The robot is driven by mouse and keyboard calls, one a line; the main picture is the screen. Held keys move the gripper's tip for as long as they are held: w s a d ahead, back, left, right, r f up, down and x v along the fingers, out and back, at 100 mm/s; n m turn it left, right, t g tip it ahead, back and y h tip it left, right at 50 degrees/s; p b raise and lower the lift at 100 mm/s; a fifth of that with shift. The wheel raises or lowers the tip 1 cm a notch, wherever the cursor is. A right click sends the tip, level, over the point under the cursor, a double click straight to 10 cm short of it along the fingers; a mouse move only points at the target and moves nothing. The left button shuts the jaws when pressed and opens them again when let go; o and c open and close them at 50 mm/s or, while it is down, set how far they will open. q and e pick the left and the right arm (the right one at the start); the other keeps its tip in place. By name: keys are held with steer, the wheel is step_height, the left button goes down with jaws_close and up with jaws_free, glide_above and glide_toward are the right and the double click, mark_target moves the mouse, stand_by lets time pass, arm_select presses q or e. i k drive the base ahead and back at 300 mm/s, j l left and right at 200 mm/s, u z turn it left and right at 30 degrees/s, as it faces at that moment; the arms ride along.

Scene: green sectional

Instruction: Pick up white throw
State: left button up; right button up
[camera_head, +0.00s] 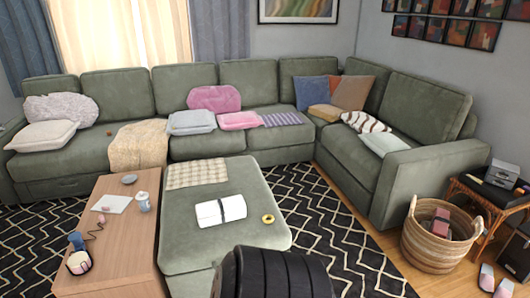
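No gripper fingers show in the head view, so neither gripper can be placed relative to the throw. The throw is fully visible.
A wooden coffee table (115,245) stands left of the ottoman with a mug (143,202) and other small items. A green sectional (240,95) with cushions and a beige throw (139,146) runs behind. A wicker basket (436,235) stands at right. Patterned rug (340,250) lies between.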

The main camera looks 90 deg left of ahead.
mark_target(214, 213)
steer(key=u, duration=3.2)
steer(key=i+l+u, duration=0.1)
steer(key=u, duration=0.35)
steer(key=l+u, duration=0.15)
steer(key=u, duration=0.25)
steer(key=i+l+u, duration=0.3)
steer(key=l, duration=0.5)
steer(key=l+u, duration=0.25)
steer(key=l, duration=0.55)
steer(key=l+u, duration=0.3)
steer(key=l, duration=0.55)
steer(key=i, duration=0.05)
